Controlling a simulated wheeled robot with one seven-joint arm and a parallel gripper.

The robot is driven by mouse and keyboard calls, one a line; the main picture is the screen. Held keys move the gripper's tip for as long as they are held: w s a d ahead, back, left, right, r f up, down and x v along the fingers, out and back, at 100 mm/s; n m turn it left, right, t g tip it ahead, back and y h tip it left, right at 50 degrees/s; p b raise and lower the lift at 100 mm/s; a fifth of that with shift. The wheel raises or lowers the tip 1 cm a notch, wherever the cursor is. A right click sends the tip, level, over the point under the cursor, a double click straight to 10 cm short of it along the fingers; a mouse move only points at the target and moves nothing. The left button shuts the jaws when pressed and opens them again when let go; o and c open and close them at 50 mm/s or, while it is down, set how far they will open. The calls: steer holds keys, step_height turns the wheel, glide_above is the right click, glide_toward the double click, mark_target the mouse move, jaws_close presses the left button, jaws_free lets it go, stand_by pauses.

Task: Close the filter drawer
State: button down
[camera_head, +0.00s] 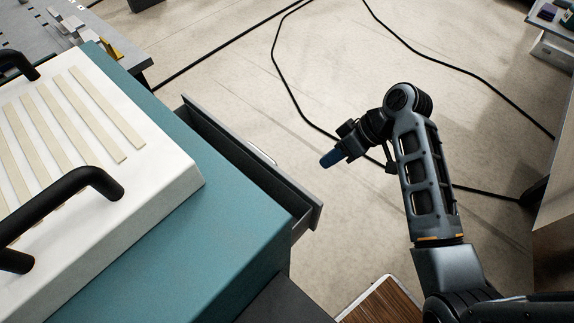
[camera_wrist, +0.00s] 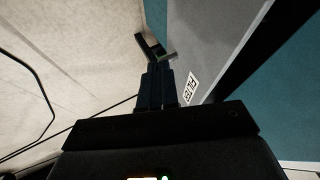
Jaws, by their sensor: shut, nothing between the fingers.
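The filter drawer (camera_head: 222,137) is dark grey and stands partly pulled out of the side of a teal cabinet (camera_head: 225,195). A dark gap shows behind its front panel. A pale handle (camera_head: 262,153) shows at the outer face of the front. My gripper (camera_head: 328,160), with blue fingers, is shut and empty, in front of the drawer and apart from it in the head view. In the wrist view the shut fingers (camera_wrist: 162,85) point along the grey drawer front (camera_wrist: 215,45), which bears a small white label (camera_wrist: 191,88). The drawer's inside is mostly hidden.
A white slotted lid (camera_head: 150,165) with black handles (camera_head: 90,178) tops the cabinet. Black cables (camera_head: 275,70) lie on the pale floor. A grey table (camera_head: 60,40) with small parts stands at upper left. The floor between drawer and arm is otherwise clear.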

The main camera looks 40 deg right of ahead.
steer(key=w+a+f+p, duration=0.1)
steer(key=w+a+f, duration=0.2)
steer(key=a+f, duration=0.2)
steer(key=shift+w+a+f+n+g+y, duration=0.3)
steer(key=shift+w+a+f+n+y, duration=0.1)
steer(key=shift+a, duration=1.25)
